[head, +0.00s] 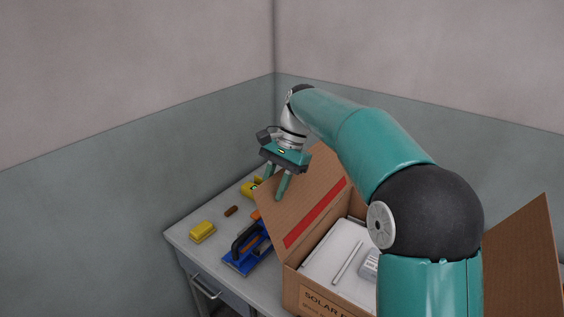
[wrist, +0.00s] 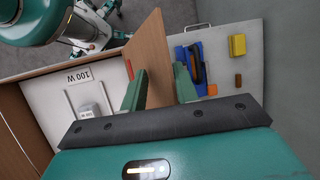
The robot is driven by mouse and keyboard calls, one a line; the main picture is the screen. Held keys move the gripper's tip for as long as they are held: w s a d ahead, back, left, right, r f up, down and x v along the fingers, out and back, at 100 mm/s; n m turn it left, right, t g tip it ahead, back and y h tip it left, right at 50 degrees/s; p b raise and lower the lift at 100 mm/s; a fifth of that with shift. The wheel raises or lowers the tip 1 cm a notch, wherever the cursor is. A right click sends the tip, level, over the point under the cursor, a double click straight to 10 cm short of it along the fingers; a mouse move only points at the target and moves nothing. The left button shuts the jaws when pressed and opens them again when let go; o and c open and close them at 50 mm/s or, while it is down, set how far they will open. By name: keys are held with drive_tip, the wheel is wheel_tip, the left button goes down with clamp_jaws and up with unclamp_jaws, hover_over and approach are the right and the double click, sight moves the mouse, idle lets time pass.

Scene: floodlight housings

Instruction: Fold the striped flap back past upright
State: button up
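The striped flap (head: 268,205) is a brown cardboard flap with a red stripe (head: 315,213), on the left side of the open box (head: 292,287). It stands up from the box edge and leans left in the head view; its exact angle is hard to tell. In the wrist view the flap (wrist: 148,50) rises between my fingers. My gripper (head: 276,180) is open around the flap's upper edge. One finger is on the striped side, the other on the outer side, partly hidden in the head view. A gap shows beside the outer finger (wrist: 160,88).
Another flap (head: 525,262) stands at the right. Left on the table (head: 190,230) lie a blue tool (head: 240,262), a yellow block (head: 202,231), a brown piece and a yellow tool.

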drive_tip(key=v, duration=1.2)
drive_tip(key=shift+r, duration=0.4)
drive_tip(key=s+d+n+t+h, duration=0.1)
drive_tip(key=s+d+n+t, duration=0.15)
drive_tip(key=s, duration=0.45)
drive_tip(key=s+d+n+t+h, duration=0.1)
drive_tip(key=s+d+t, duration=0.1)
drive_tip(key=s+d, duration=0.35)
drive_tip(key=s+d+f+n+t+h, duration=0.1)
drive_tip(key=s+d+f+t, duration=0.1)
drive_tip(key=s+f, duration=0.5)
drive_tip(key=s+d+f+n+t, duration=0.2)
drive_tip(key=s+d+f, duration=0.2)
drive_tip(key=s, duration=0.7)
wheel_tip(320, 180, down, 3)
drive_tip(key=shift+r+h, duration=0.15)
drive_tip(key=shift+h, duration=0.25)
